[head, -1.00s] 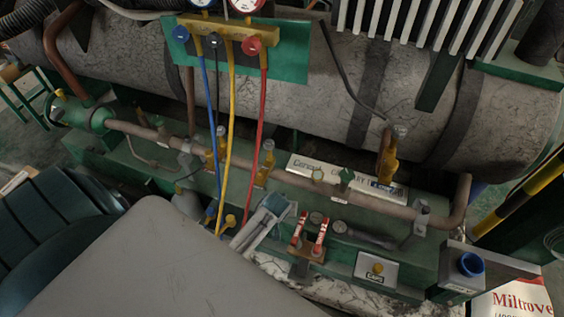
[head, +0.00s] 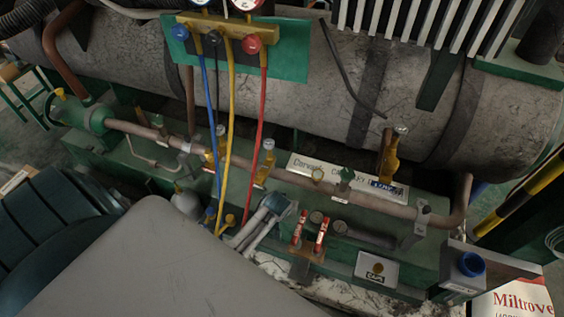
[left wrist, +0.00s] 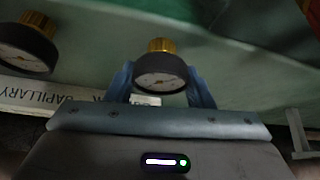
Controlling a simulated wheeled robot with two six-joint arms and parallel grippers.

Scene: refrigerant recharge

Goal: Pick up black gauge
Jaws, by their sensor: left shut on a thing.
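In the head view the gripper hides this gauge. Another black gauge (left wrist: 24,46) stands apart at the left of the wrist view. My right gripper is not in view.
Two red-and-white handled parts (head: 298,228) stand just right of the gripper. A copper pipe (head: 315,185) runs behind it, with a white label plate (head: 345,178). Blue, yellow and red hoses (head: 263,130) hang from the manifold (head: 220,33), left of the gripper.

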